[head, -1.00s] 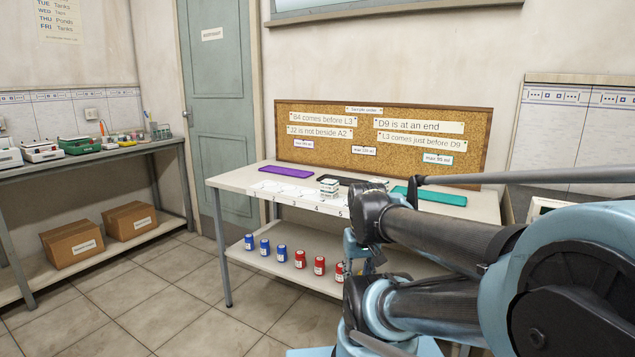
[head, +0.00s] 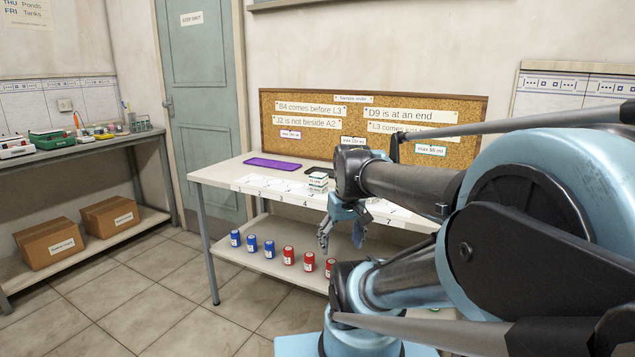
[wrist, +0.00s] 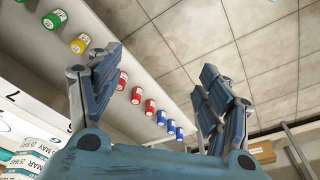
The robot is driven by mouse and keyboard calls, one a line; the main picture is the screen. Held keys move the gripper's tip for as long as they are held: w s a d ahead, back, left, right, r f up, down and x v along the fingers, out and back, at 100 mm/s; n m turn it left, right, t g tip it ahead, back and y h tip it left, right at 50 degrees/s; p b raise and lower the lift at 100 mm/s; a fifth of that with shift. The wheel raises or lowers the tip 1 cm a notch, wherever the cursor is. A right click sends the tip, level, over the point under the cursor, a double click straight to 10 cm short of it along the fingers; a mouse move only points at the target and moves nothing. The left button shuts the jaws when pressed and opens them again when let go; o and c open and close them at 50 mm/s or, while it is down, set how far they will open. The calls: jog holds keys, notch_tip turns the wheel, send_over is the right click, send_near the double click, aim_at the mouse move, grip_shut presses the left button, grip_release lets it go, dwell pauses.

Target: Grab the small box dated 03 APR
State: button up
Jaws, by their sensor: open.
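A stack of small white boxes (head: 318,182) stands on the bench top, left of my gripper in the head view. I cannot make out a box dated 03 APR. My gripper (head: 341,238) is open and empty, its fingers pointing down in front of the bench's front edge, apart from the boxes. Its spread fingers (wrist: 160,68) also show in the wrist view. My arm hides the right part of the bench top.
Numbered cards (head: 262,184) lie along the bench's front, with a purple mat (head: 272,163) behind. Blue jars (head: 252,243) and red jars (head: 289,255) stand on the lower shelf. A corkboard (head: 350,100) with notes stands behind. The floor at left is clear.

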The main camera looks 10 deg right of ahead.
jog(key=w+d+r+n+y, duration=0.15)
jog(key=w+r+n, duration=0.25)
jog(key=w+r, duration=1.1)
jog(key=n+y, duration=0.2)
jog(key=n, duration=0.3)
send_near(319, 174)
jog(key=shift+t+h, duration=0.25)
jog(key=shift+t, duration=0.05)
jog(key=shift+s+x, duration=0.15)
jog(key=shift+x, duration=1.4)
jog(key=shift+s+x, duration=0.15)
jog(key=shift+x, duration=1.45)
jog(key=shift+s+x, duration=0.15)
jog(key=shift+x, duration=1.4)
jog(key=shift+a, duration=0.15)
jog(key=c, duration=1.1)
